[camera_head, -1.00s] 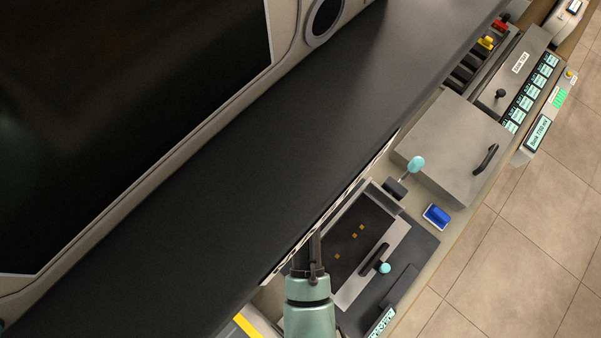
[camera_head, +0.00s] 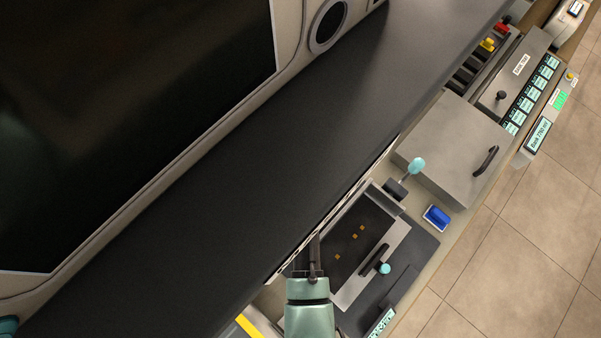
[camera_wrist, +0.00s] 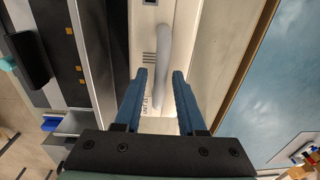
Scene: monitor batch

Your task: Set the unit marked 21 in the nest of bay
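My gripper (camera_wrist: 160,82) is open in the wrist view. Its two blue fingers are apart, over a pale surface (camera_wrist: 148,35) with a curved grey bar (camera_wrist: 164,60) showing between them; neither finger visibly touches the bar. A small label (camera_wrist: 146,103) there is too small to read, so I cannot tell if this is unit 21. In the head view, a dark recessed plate (camera_head: 348,262) with small orange pads lies right of my gripper (camera_head: 308,268), inside a grey frame. It looks like a nest and appears empty. The plate also shows at the wrist view's left (camera_wrist: 69,15).
A black handle (camera_head: 375,260) crosses the frame. A teal-knobbed lever (camera_head: 416,165), a blue block (camera_head: 437,217) and a grey lidded box (camera_head: 450,145) stand beyond. A broad dark surface (camera_head: 240,185) runs diagonally across. A pale-framed dark panel (camera_head: 130,110) fills the upper left.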

